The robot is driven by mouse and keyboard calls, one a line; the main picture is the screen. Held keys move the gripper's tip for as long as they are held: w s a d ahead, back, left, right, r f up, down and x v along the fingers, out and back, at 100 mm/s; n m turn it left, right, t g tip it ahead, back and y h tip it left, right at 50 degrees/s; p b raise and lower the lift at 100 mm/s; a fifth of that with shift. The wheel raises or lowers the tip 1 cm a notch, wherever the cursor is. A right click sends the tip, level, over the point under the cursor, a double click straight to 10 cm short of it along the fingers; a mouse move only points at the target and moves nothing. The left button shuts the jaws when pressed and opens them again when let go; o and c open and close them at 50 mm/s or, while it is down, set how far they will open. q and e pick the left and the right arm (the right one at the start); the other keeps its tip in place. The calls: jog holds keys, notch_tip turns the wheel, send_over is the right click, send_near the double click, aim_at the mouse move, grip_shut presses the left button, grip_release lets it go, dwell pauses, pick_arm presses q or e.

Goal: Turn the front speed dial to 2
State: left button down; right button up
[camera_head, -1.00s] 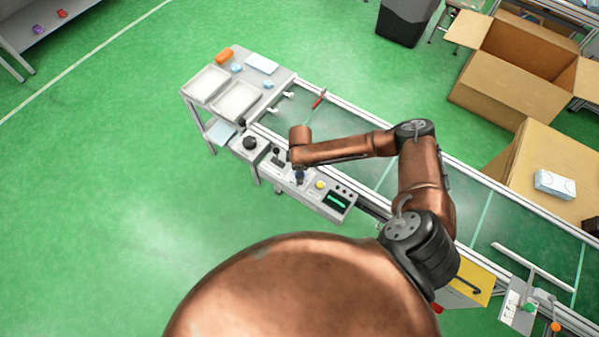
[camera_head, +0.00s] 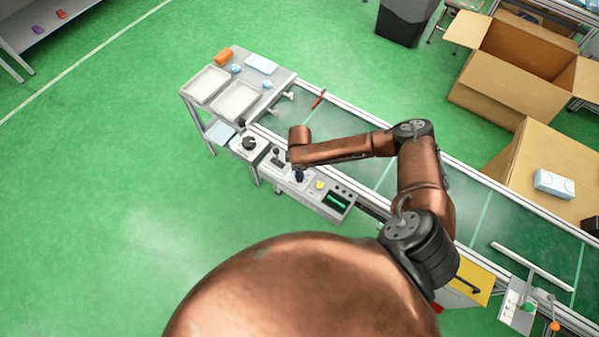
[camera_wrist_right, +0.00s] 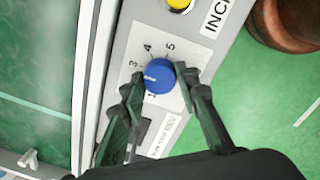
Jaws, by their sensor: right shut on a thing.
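The blue speed dial (camera_wrist_right: 160,75) is on a grey panel (camera_head: 312,190). In the right wrist view, the printed 3, 4 and 5 show around it, and a 1 is partly visible. My right gripper (camera_wrist_right: 161,83) is shut on the dial, with one dark finger on each side. The dial's white mark points left, between 3 and 1, where the left finger hides the print. My left gripper is not in view.
A yellow button (camera_head: 319,185) and a green-lit display (camera_head: 337,200) sit right of the dial. A black knob (camera_head: 250,143) is to its left. The green conveyor (camera_head: 350,140) runs behind the panel. White trays (camera_head: 237,99) stand at its left end. Green floor in front is clear.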

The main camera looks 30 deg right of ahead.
jog(key=shift+r+n+p, duration=0.15)
jog(key=shift+n+p, duration=0.8)
jog(key=shift+n, duration=0.15)
jog(key=shift+n+p, duration=0.55)
jog(key=shift+n, duration=0.25)
jog(key=shift+n+p, duration=0.55)
jog(key=shift+n, duration=0.65)
jog(key=shift+n+y+p, duration=0.3)
jog(key=shift+n+p, duration=0.05)
jog(key=shift+n, duration=0.75)
jog(key=o, duration=1.2)
jog(key=shift+c, duration=0.2)
